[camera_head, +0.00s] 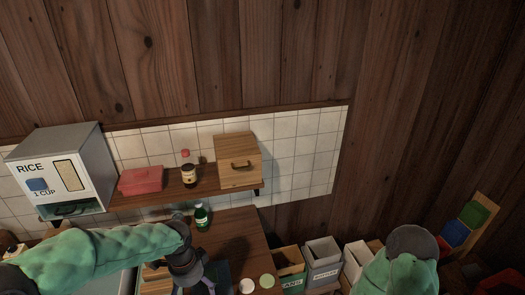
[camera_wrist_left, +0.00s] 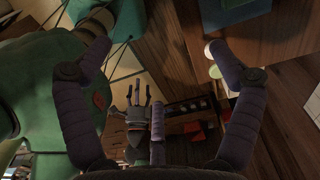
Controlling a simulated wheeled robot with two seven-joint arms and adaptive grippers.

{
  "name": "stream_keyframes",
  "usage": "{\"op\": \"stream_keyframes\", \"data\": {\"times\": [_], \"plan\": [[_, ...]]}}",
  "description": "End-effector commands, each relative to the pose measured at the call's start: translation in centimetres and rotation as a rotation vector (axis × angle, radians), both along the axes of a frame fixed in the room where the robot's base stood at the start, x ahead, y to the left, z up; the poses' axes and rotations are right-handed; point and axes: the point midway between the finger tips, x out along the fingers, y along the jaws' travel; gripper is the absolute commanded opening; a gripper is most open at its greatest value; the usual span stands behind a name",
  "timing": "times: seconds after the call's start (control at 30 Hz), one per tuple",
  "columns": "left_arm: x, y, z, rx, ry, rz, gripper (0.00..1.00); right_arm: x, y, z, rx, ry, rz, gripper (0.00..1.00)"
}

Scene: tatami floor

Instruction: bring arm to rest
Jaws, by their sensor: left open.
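My left arm in its green sleeve comes in from the left in the head view, and my left gripper (camera_head: 203,281) is over the wooden counter (camera_head: 235,226). In the left wrist view the two purple padded fingers of my left gripper (camera_wrist_left: 158,48) are spread wide, with nothing between the tips. The green sleeve of my right arm shows at the lower right of the head view; I do not make out its gripper.
A green bottle (camera_head: 202,217) stands on the counter behind my left gripper. Two round lids (camera_head: 246,286) lie to its right. The shelf holds a rice dispenser (camera_head: 88,165), red box (camera_head: 141,180), brown jar (camera_head: 189,175) and wooden box (camera_head: 238,150). Bins (camera_head: 322,262) stand right of the counter.

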Motion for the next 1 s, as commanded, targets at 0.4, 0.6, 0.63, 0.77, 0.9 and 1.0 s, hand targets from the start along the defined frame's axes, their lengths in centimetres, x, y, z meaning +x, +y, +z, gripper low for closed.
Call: {"op": "stream_keyframes", "data": {"times": [0.4, 0.6, 0.63, 0.77, 0.9, 1.0], "plan": [[-0.7, -3.0, -8.2, -0.109, 0.04, 0.197, 0.92, 0.1, 0.0, -2.0, 0.0, -0.001, 0.0, 0.64], [-2.1, -5.3, -15.0, -0.191, 0.085, 0.401, 0.92, 0.1, 0.0, -3.7, 0.0, -0.001, 0.0, 0.64], [-2.5, -5.7, -16.4, -0.206, 0.095, 0.447, 0.92, 0.1, 0.0, -4.0, 0.0, -0.001, 0.0, 0.64], [-4.3, -7.3, -22.0, -0.259, 0.137, 0.659, 0.92, 0.1, 0.0, -5.5, 0.0, -0.001, 0.0, 0.64], [-6.6, -8.6, -27.4, -0.293, 0.182, 0.899, 0.92, 0.1, 0.0, -7.0, 0.0, -0.001, 0.0, 0.64], [-8.4, -9.2, -30.8, -0.303, 0.207, 1.07, 0.92, 0.1, 0.0, -8.0, 0.0, -0.001, 0.0, 0.64]]}}
